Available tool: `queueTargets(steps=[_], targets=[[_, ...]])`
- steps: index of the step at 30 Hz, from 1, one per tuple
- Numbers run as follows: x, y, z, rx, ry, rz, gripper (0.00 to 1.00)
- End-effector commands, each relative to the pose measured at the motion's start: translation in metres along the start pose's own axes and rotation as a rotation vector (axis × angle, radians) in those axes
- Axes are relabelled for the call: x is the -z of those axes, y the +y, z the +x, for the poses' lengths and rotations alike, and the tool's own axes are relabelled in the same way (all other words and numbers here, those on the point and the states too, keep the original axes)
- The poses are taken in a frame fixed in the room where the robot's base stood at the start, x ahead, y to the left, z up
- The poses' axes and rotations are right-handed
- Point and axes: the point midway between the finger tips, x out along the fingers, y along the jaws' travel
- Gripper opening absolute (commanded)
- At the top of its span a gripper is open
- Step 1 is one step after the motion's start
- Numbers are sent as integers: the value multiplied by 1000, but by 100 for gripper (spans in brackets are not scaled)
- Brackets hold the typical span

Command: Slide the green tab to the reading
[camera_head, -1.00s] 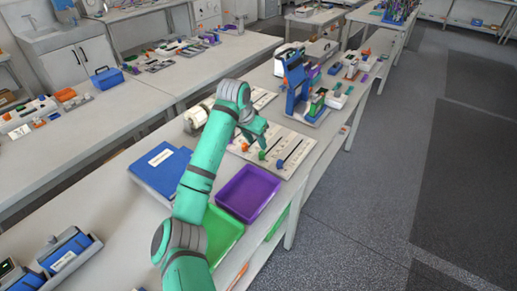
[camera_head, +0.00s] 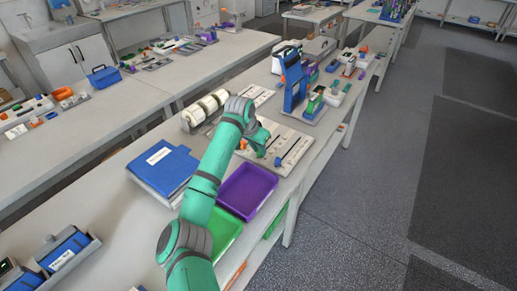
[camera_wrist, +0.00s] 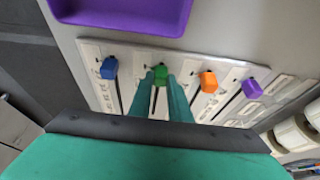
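The slider board (camera_head: 301,138) lies on the bench in the head view, with dark slots running across it. In the wrist view its near edge carries a row of tabs: blue (camera_wrist: 109,68), green (camera_wrist: 160,73), orange (camera_wrist: 208,81) and purple (camera_wrist: 252,89). The green tab sits at the near end of its slot. My gripper (camera_wrist: 161,77) is down at the board with its two fingers apart, one on each side of the green tab. Whether they touch it is unclear. In the head view my gripper (camera_head: 260,153) hides the green tab. No reading is legible.
A purple tray (camera_head: 248,190) and a green tray (camera_head: 222,236) lie nearer on the bench. A blue binder (camera_head: 163,168) is to the left. White rolls (camera_head: 205,107) stand behind the board, and a blue stand (camera_head: 294,84) is at its far side.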

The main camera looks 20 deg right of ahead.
Motion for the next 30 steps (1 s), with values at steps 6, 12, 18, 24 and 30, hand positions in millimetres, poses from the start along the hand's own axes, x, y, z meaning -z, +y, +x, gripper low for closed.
queueTargets(steps=[6,12,18,24,30], targets=[[1,0,0,1,0,0,0],[13,3,5,2,1,-2,0],[27,7,10,2,1,-2,0],[26,7,10,2,1,-3,0],[26,6,10,2,1,-4,36]])
